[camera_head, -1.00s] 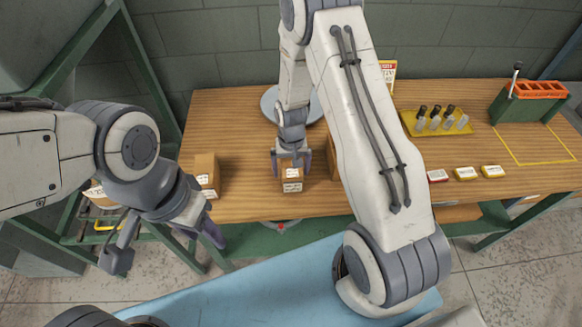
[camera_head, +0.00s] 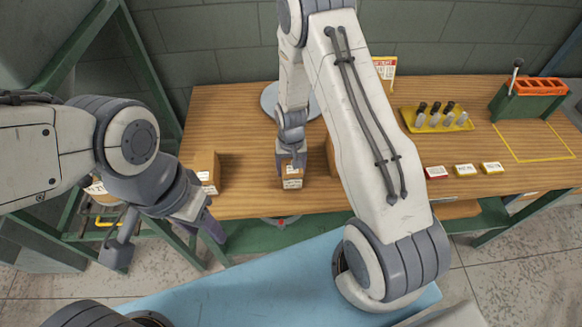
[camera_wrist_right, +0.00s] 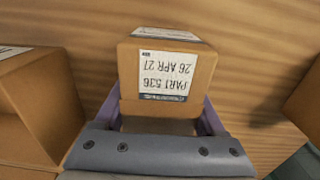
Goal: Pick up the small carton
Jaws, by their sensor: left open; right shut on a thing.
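The small carton (camera_head: 292,179) is brown with white labels and stands near the front edge of the wooden table. My right gripper (camera_head: 291,165) reaches down over it from behind and is shut on it. In the right wrist view the carton (camera_wrist_right: 167,75) sits between the purple fingers of the gripper (camera_wrist_right: 160,115), its label reading "PART 536, 26 APR 27" upside down. I cannot tell whether its base touches the table. My left gripper (camera_head: 165,245) is open and empty, in front of the table's left end.
Another carton (camera_head: 207,172) stands to the left, and one to the right (camera_head: 331,155) is partly hidden by my right arm. A yellow tray (camera_head: 437,118), a green rack with an orange top (camera_head: 528,100) and small labelled boxes (camera_head: 465,170) occupy the right side of the table (camera_head: 240,120).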

